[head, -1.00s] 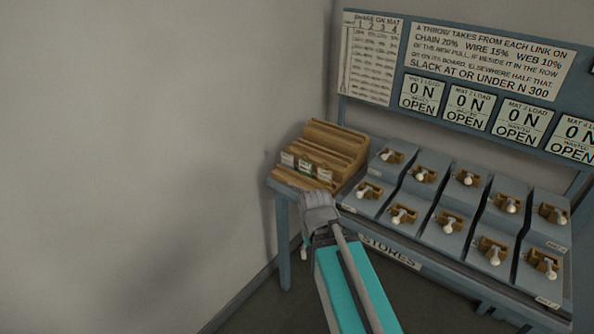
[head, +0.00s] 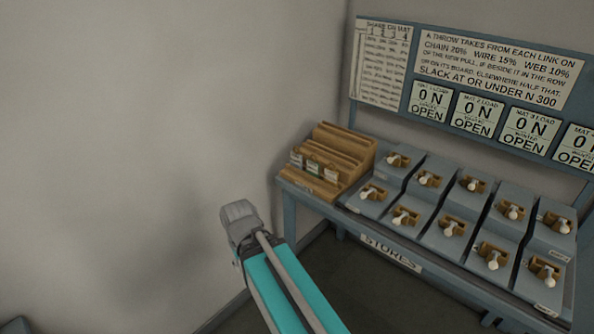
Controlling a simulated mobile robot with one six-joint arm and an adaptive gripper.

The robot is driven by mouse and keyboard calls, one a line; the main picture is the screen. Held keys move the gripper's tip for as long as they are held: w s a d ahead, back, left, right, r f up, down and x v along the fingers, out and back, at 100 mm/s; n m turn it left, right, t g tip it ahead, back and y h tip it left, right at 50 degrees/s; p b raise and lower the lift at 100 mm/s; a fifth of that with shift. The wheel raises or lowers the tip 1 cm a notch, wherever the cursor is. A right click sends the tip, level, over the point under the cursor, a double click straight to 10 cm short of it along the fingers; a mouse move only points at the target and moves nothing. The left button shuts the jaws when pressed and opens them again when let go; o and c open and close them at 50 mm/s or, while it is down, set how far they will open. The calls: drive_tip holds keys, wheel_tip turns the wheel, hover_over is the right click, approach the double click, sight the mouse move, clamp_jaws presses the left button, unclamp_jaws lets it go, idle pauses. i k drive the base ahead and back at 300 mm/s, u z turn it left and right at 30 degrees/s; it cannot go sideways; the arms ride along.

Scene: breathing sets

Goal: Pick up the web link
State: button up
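A stepped wooden rack (head: 352,143) stands at the left end of the blue-grey bench.
Sloped grey panels with white-knobbed wooden levers (head: 453,227) fill the bench right of the rack. A sign board (head: 495,62) with several "0 N OPEN" plates stands behind. The bare wall (head: 140,130) is at the left.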

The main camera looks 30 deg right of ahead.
sight(313, 167)
drive_tip(key=u, duration=0.65)
drive_tip(key=k, duration=0.85)
drive_tip(key=z, duration=1.2)
drive_tip(key=i, duration=0.75)
drive_tip(key=z, duration=0.05)
